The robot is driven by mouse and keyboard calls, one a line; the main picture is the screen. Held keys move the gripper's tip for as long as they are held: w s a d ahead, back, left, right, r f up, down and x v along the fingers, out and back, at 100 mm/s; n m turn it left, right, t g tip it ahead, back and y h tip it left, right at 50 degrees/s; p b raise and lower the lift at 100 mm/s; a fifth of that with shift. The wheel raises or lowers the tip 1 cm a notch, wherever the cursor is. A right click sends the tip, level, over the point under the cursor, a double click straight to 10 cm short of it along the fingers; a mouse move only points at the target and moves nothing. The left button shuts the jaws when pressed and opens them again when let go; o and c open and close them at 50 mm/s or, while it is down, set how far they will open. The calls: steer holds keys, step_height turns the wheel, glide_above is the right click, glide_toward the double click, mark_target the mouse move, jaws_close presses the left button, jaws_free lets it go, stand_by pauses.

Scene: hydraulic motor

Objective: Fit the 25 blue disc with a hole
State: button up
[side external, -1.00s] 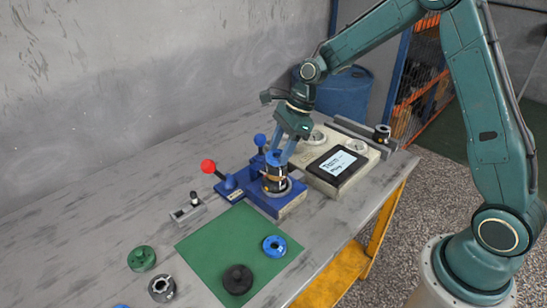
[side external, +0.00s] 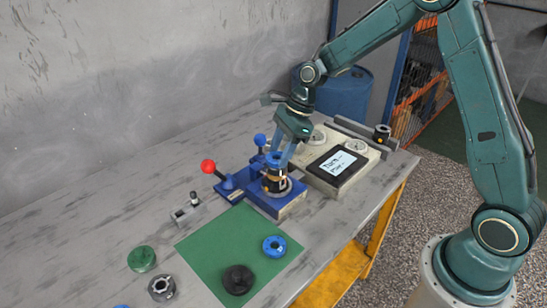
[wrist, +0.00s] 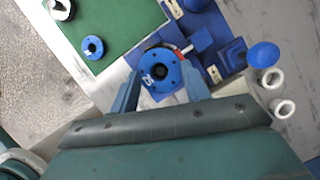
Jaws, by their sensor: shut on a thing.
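The blue disc with a hole, marked 25 (wrist: 149,63), is between my gripper's two blue fingers in the wrist view. In the side view this disc (side external: 273,158) sits at the top of the black and gold motor stack (side external: 274,179). My gripper (wrist: 162,74) is shut on the disc's rim and points down from above. Whether the disc rests fully on the stack or is slightly above it I cannot tell. The stack stands upright in the blue fixture (side external: 291,206); in the wrist view the disc hides most of it.
A second blue disc (side external: 266,246) and a black part (side external: 238,280) lie on the green mat (side external: 215,243). A green part (side external: 142,259) and a grey ring (side external: 162,288) lie left of it. A red-knobbed lever (side external: 208,166) and a screen (side external: 338,166) flank the fixture.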

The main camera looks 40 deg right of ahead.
steer(key=shift+f, duration=0.1)
stand_by(0.3)
steer(key=o, duration=1.2)
steer(key=shift+o, duration=0.4)
steer(key=o, duration=0.3)
steer(key=shift+r, duration=2.4)
steer(key=shift+r, duration=0.1)
